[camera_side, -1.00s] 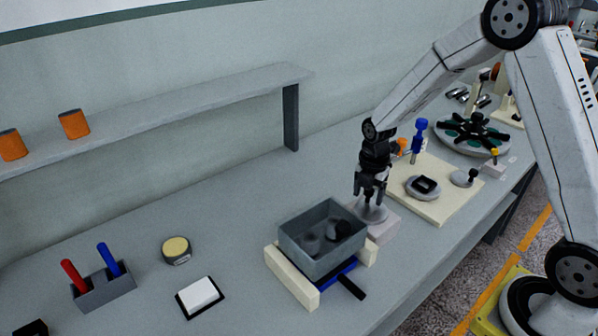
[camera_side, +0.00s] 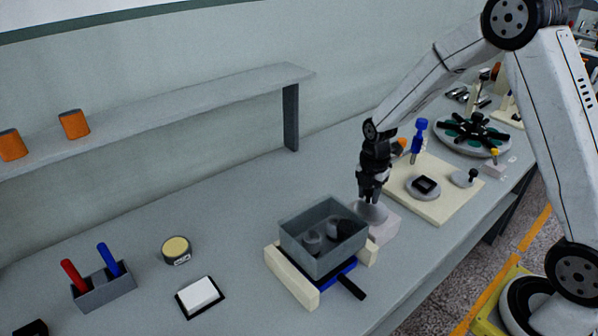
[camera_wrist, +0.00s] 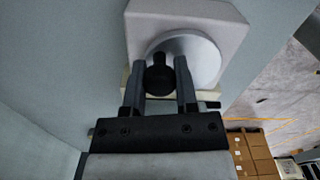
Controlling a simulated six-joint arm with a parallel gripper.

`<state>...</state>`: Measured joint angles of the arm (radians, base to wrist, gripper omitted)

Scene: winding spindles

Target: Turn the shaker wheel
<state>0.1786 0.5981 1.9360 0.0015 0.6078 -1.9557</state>
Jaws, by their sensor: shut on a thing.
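The shaker wheel (camera_wrist: 205,52) is a light grey disc on a pale block (camera_side: 385,228), beside the grey bin. In the wrist view a black knob (camera_wrist: 159,76) stands up near the wheel's edge. My gripper (camera_wrist: 160,74) points down over the wheel, with one finger on each side of the knob, and is shut on it. In the side view my gripper (camera_side: 371,195) hides much of the wheel, and the knob cannot be made out there.
A grey open bin (camera_side: 310,258) with rounded dark pieces inside stands close left of the wheel, between cream rails (camera_side: 290,277). A cream board (camera_side: 440,205) with fixtures lies to the right. A red and blue pen holder (camera_side: 105,290) is far left.

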